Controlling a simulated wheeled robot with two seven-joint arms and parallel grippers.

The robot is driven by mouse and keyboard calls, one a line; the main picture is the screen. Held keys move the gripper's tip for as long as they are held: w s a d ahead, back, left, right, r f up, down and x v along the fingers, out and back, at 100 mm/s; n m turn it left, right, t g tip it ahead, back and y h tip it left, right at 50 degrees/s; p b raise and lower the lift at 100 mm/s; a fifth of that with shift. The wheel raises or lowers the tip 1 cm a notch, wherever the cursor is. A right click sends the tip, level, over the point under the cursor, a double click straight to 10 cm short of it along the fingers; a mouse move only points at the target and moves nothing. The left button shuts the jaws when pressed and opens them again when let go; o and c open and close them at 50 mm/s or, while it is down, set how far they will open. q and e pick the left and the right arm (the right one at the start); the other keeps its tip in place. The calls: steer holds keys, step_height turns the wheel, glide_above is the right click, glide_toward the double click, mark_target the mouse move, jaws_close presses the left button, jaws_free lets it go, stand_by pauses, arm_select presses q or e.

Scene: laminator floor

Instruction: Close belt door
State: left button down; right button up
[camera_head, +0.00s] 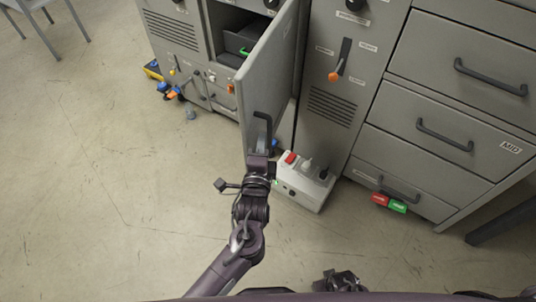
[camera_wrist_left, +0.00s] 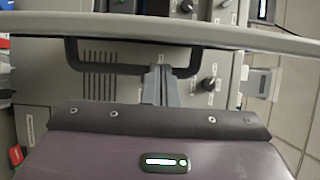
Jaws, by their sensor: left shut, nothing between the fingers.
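The grey belt door (camera_head: 265,85) stands open in the head view, swung out from the cabinet and seen nearly edge-on. Its dark bar handle (camera_head: 263,130) is on the face toward the right. My left gripper (camera_head: 262,148) is at the lower part of the handle. In the left wrist view the door's edge (camera_wrist_left: 200,32) runs across the top, with the handle (camera_wrist_left: 110,68) just below. The shut fingers of my left gripper (camera_wrist_left: 162,80) reach to the handle bar; I cannot tell whether they touch it. Part of my right arm shows at the bottom edge, its gripper not discernible.
Behind the door is an open compartment (camera_head: 238,40) with a dark box inside. A white power box (camera_head: 305,183) with a red switch sits on the floor right of my left gripper. Drawers (camera_head: 445,125) stand at the right.

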arm_select(q)
steer(key=shift+w+a+r, duration=0.1)
steer(key=shift+w+a, duration=0.15)
steer(key=shift+a, duration=0.6)
steer(key=shift+a, duration=0.15)
